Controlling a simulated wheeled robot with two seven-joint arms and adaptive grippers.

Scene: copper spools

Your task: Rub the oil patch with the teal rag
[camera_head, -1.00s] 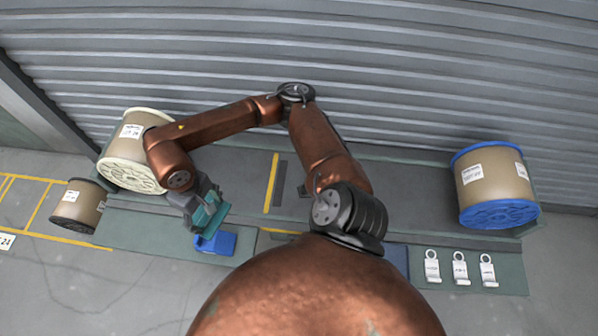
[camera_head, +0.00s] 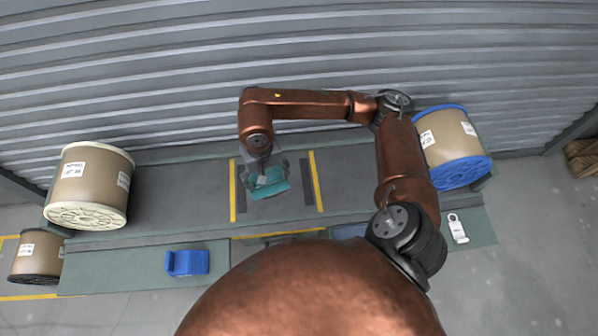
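The teal rag (camera_head: 268,184) is in my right gripper (camera_head: 264,176), over the dark panel (camera_head: 265,215) between two yellow stripes. The gripper looks closed on the rag and points down. I cannot tell whether the rag touches the surface. No oil patch can be made out; the arm and rag cover part of the panel. My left gripper is not in view.
An empty-looking blue holder (camera_head: 187,262) stands on the front ledge. Spools stand at the left (camera_head: 90,187), lower left (camera_head: 37,256) and right (camera_head: 452,147). A white tag (camera_head: 457,228) lies at the right. A ribbed shutter (camera_head: 200,70) closes the back.

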